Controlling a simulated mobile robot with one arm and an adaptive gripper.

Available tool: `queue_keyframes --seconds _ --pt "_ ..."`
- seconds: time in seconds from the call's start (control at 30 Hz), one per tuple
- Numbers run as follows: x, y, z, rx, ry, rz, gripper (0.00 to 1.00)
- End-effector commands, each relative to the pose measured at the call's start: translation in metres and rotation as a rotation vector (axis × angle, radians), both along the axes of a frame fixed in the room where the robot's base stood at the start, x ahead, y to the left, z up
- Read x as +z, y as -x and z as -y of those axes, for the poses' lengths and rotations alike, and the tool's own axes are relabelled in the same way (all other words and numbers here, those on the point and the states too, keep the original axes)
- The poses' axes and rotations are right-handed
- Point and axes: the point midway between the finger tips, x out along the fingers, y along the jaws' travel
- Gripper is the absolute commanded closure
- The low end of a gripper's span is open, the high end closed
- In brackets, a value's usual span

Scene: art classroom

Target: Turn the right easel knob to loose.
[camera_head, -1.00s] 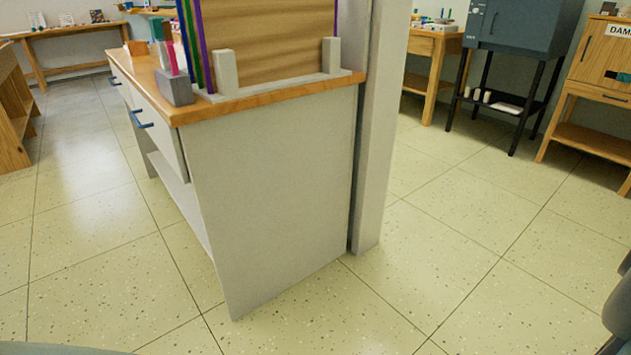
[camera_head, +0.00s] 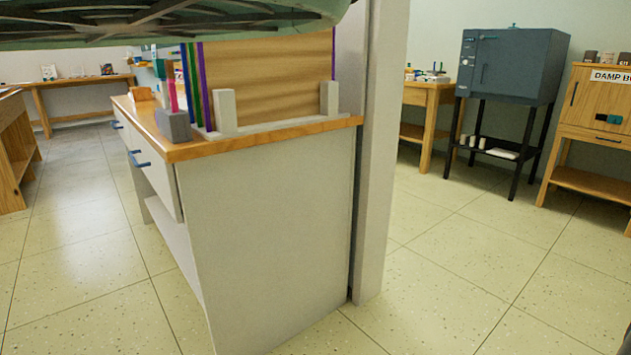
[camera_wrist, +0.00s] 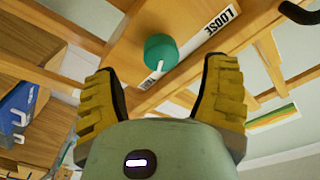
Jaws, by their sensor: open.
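In the wrist view, a round teal knob (camera_wrist: 161,53) sits on a wooden easel bar (camera_wrist: 90,40). A white label reading LOOSE (camera_wrist: 222,19) is on the wood to the upper right of the knob. A narrow white strip with dark marks (camera_wrist: 149,82) lies just below the knob; its text is too small to read. My gripper (camera_wrist: 163,76) has two yellow ribbed fingers spread wide and empty. The knob appears between and beyond the fingertips, with no contact visible. The head view shows neither the knob nor the gripper fingers.
In the head view, a white cabinet with a wooden top (camera_head: 265,230) stands close in front, beside a white post (camera_head: 378,160). A dark kiln-like cabinet (camera_head: 510,65) and a wooden cabinet (camera_head: 590,110) stand at right. Floor (camera_head: 450,270) is open between them. More easel bars surround the gripper.

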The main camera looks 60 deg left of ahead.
Motion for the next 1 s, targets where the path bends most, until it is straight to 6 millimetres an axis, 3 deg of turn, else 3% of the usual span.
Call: queue_keyframes --seconds 0.2,0.4,0.93,1.0 --pt "0.000 0.001 0.028 -0.005 0.001 0.002 0.26" --pt "0.000 -0.001 0.043 -0.002 0.002 0.001 0.26" --pt "0.001 -0.002 0.051 0.002 0.002 0.000 0.24" --pt "0.001 -0.002 0.051 0.002 0.002 0.000 0.31"
